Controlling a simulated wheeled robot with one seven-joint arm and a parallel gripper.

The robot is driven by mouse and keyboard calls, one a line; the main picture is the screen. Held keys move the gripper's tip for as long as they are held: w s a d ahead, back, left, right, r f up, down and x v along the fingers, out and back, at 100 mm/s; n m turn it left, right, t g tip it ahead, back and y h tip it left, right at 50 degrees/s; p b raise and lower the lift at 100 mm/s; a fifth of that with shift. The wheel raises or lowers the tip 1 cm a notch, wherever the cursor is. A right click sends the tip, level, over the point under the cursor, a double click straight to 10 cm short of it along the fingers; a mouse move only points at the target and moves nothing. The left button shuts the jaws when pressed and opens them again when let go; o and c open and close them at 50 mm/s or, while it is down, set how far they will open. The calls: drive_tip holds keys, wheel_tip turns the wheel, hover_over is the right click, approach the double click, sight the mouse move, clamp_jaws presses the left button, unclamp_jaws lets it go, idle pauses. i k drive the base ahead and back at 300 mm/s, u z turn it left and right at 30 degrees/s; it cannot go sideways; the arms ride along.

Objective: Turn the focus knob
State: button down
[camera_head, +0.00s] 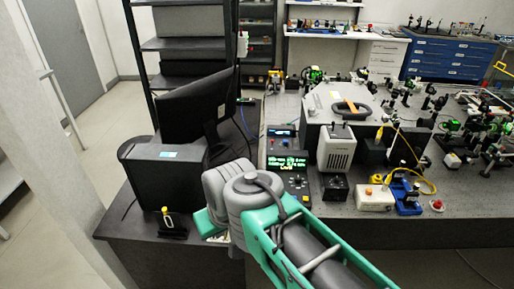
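I cannot pick out with certainty which knob is the focus knob. A dark control unit (287,163) with a lit green display stands at the bench's left front, with small controls below the display. A small black box (335,187) with small controls on its face sits to its right, in front of a beige instrument (337,148). My grey and teal arm reaches in from the bottom, left of these boxes and in front of the desk. The fingers of my gripper do not show, so its state and anything in it are hidden.
A monitor (196,108) and a black case (163,165) stand on the dark desk at left. A white box (374,197), a blue mount (406,197) and a yellow cable (425,185) lie at the bench's front. Many optical parts crowd the right side.

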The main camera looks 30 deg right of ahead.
sight(336, 179)
drive_tip(key=z, duration=1.6)
